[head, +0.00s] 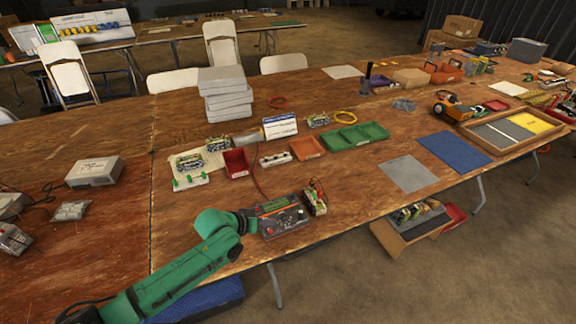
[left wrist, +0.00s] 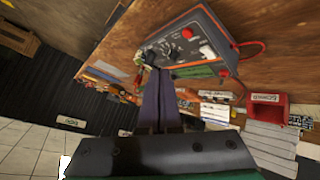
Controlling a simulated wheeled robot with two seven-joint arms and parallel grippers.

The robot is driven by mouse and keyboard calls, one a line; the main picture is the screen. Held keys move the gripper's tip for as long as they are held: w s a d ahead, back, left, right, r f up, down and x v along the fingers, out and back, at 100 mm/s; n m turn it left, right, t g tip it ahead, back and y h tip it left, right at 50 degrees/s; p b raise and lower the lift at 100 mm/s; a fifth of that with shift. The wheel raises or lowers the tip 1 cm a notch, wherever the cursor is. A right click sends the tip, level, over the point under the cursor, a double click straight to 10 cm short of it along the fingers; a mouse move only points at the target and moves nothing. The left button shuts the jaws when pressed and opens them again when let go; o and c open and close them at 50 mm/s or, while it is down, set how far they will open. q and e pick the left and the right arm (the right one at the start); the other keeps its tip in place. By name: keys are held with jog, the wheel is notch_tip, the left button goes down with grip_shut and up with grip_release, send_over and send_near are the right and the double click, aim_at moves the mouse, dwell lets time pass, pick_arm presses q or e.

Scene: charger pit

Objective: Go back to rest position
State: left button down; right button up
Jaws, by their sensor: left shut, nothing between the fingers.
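My left arm reaches in from the lower left in the head view. Its gripper (head: 252,221) is at the left side of the grey charger box (head: 283,222), partly hidden by my own wrist. In the left wrist view, the two dark fingers of my left gripper (left wrist: 157,70) are together with nothing between them. They point toward the charger (left wrist: 208,62), which has knobs and a red button. I cannot tell whether they touch it. A battery pack (head: 315,197) with red leads stands right of the charger. My right gripper is not in view.
A red bin (head: 236,163), an orange tray (head: 307,148) and a green tray (head: 354,137) lie behind the charger. Grey boxes (head: 225,94) are stacked farther back. A grey mat (head: 408,174) lies to the right. Bare wood shows left of the charger.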

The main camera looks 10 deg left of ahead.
pick_arm(q)
jog(key=shift+s, duration=0.1)
jog(key=s+r+m+g+y, duration=0.2)
jog(key=s+y, duration=0.1)
jog(key=s, duration=1)
jog(key=s+a+n+g+y, duration=0.1)
jog(key=s+a+g+y, duration=0.15)
jog(key=s+a, duration=0.65)
jog(key=s+f, duration=0.3)
jog(key=f, duration=2.1)
jog(key=s+a+f+g+b, duration=0.1)
jog(key=s+a+f+g, duration=0.1)
jog(key=s+f, duration=1.2)
jog(key=shift+s+a, duration=0.3)
jog(key=shift+s, duration=0.9)
